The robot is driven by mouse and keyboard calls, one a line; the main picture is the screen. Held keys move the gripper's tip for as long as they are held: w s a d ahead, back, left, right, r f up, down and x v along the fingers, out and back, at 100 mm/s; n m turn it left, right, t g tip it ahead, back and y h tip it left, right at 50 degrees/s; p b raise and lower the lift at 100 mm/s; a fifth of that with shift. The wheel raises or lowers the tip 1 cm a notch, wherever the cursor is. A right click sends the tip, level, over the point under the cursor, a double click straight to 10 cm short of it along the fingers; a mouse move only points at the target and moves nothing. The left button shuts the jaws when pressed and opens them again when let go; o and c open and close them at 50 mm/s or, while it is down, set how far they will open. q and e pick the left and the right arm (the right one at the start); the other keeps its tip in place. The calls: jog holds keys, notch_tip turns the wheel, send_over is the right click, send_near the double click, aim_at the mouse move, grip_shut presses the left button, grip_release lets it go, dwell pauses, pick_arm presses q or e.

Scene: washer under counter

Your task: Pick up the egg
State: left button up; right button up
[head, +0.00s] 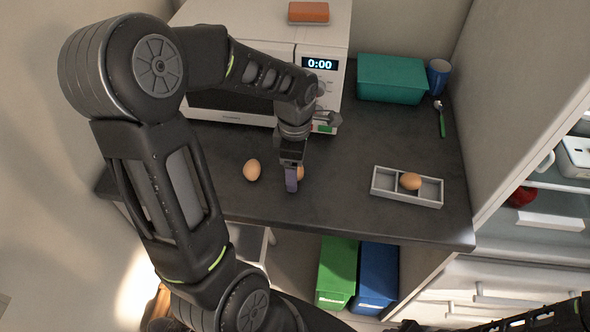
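A brown egg (252,170) lies on the dark counter (330,205), left of my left gripper (291,180). A second egg (301,173) shows only its right part beside the gripper; the rest is hidden behind the finger. A third egg (410,181) sits in a grey divided tray (432,191) at the right. My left gripper points down at the second egg, with one purplish finger in sight. I cannot tell whether it is open or shut, or whether it touches that egg. My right gripper is not in view; only part of my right arm shows at the lower right.
A white microwave (240,107) stands behind the gripper, with an orange block (309,12) on top. A teal box (391,80), a blue cup (438,76) and a green-handled spoon (441,120) are at the back right. Counter between gripper and tray is clear.

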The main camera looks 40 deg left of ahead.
pick_arm(q)
jog(key=shift+c, duration=0.3)
jog(key=c, duration=1.4)
notch_tip(320, 180, up, 10)
jog(key=shift+f+b, duration=0.1)
jog(key=shift+b, duration=0.65)
jog(key=shift+d+r, duration=0.1)
jog(key=shift+r, duration=0.1)
